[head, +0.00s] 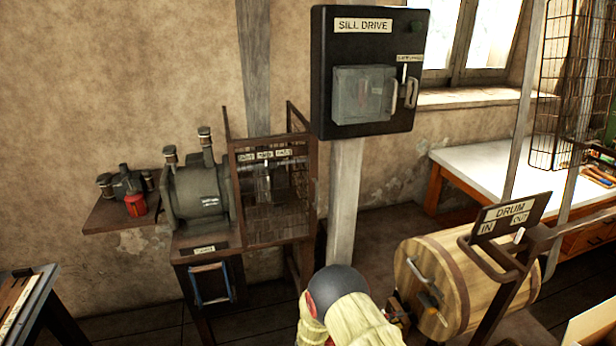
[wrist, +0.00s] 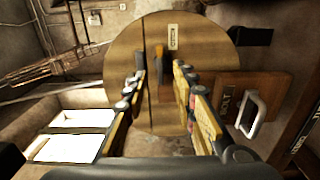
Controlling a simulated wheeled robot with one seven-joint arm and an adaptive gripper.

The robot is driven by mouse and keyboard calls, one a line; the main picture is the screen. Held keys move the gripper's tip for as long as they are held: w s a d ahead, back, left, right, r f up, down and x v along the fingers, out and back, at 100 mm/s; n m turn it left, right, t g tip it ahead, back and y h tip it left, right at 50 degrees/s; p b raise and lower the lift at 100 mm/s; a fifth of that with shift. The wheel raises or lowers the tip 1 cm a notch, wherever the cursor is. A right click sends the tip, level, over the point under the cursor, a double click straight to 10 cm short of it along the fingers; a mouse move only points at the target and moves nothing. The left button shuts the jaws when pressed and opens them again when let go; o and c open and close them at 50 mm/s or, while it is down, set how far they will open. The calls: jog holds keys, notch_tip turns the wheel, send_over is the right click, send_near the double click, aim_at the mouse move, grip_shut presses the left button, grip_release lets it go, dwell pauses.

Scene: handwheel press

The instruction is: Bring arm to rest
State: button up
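My arm (head: 345,305) shows at the bottom centre of the head view as a cream sleeve with a dark rounded joint, left of the wooden drum (head: 480,265). My gripper is not clear in the head view. In the wrist view my gripper (wrist: 160,78) has its two fingers apart, with a gap between the tips. A round wooden face (wrist: 215,50) with a small label lies beyond the fingers. A dark and orange upright piece shows beyond the gap; I cannot tell whether a finger touches it.
A black SILL DRIVE box (head: 365,120) stands on a post behind my arm. A caged machine (head: 270,180) is left of it. A white-topped workbench (head: 500,165) is at the right. A DRUM sign (head: 509,216) rises by the drum. The wrist view shows a pale handle (wrist: 252,115) at right.

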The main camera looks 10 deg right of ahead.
jog(key=s+f+n+g+y, duration=0.3)
jog(key=s+f+g, duration=0.2)
jog(key=s, duration=0.4)
jog(key=s+a+r+g+y+p, duration=0.1)
jog(key=s+a+r+g+y, duration=0.1)
jog(key=s+a+r+y, duration=0.4)
jog(key=s+a+r+m+t+y+p, duration=0.1)
jog(key=s+a+r+y, duration=0.15)
jog(key=r, duration=0.45)
jog(key=s+a+r+m+t+y+p, duration=0.1)
jog(key=s+a+r+t+y, duration=0.1)
jog(key=a+r, duration=0.35)
jog(key=s+a+r+m+t+y+p, duration=0.1)
jog(key=s+a+r+y, duration=0.15)
jog(key=r, duration=0.65)
jog(key=s+r+m+t+y+p, duration=0.1)
jog(key=r+t, duration=0.5)
jog(key=r, duration=1)
jog(key=shift+s+d+r+m+y+p, duration=0.2)
jog(key=shift+s+m+y+p, duration=0.15)
jog(key=shift+s+p, duration=0.6)
jog(key=shift+s+f, duration=0.1)
jog(key=shift+s, duration=0.05)
jog(key=shift+c, duration=0.2)
